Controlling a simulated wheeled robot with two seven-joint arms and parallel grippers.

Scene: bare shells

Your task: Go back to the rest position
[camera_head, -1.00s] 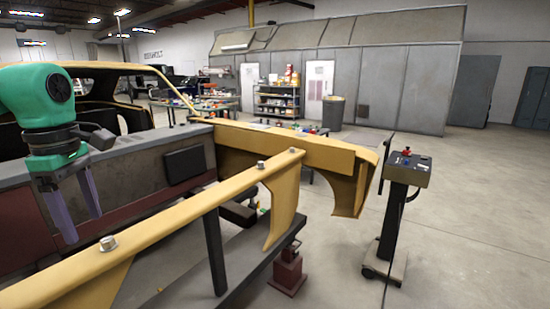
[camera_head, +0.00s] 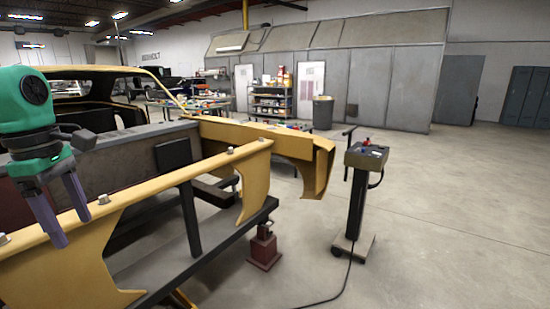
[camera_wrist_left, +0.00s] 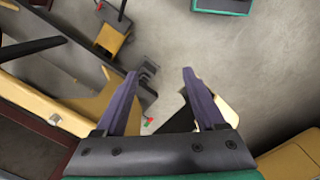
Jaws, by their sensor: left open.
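My left gripper (camera_head: 74,222) hangs at the left of the head view, on a green and black wrist, with its two purple fingers pointing down. It is open and empty. It is beside the yellow car body rail (camera_head: 150,190), and the head view does not make clear how far apart they are. In the left wrist view the gripper (camera_wrist_left: 158,85) shows its two spread fingers with nothing between them, above the rail, dark frame parts and the concrete floor. My right gripper is not in view.
A yellow car shell (camera_head: 95,90) on a dark frame fills the left. A red stand (camera_head: 264,248) is under the frame. A control pedestal (camera_head: 357,200) with a cable stands to the right. Shelves (camera_head: 271,103) and a bin (camera_head: 323,112) are at the back. The right floor is clear.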

